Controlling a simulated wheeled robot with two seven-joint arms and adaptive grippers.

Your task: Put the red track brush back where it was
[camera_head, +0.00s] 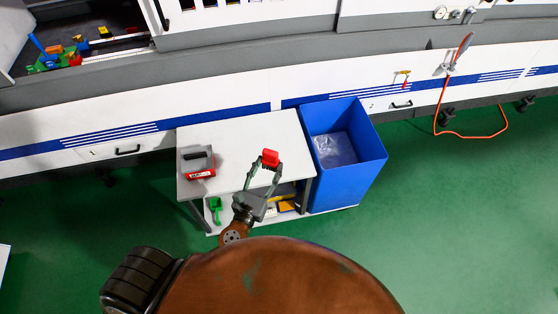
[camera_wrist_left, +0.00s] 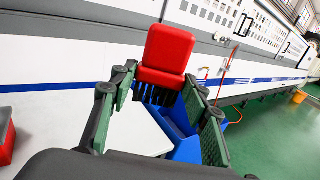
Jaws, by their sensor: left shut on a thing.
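The red track brush (camera_head: 270,158) is between the fingertips of my left gripper (camera_head: 267,166), over the right part of the white table top in the head view. The left wrist view shows the brush (camera_wrist_left: 168,48) upright, with a red block on top and dark bristles below. My left gripper (camera_wrist_left: 160,82) is shut on it there. The white table (camera_head: 240,137) has a lower shelf, partly hidden by my arm. I cannot tell the brush's exact height above the top. My right gripper is in neither view.
A grey and red box (camera_head: 198,161) stands on the table's left side. The lower shelf holds a green brush (camera_head: 215,207) and yellow items (camera_head: 287,206). A blue bin (camera_head: 349,180) adjoins the table's right. A long white machine (camera_head: 220,88) runs behind. Green floor (camera_head: 450,220) at right is clear.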

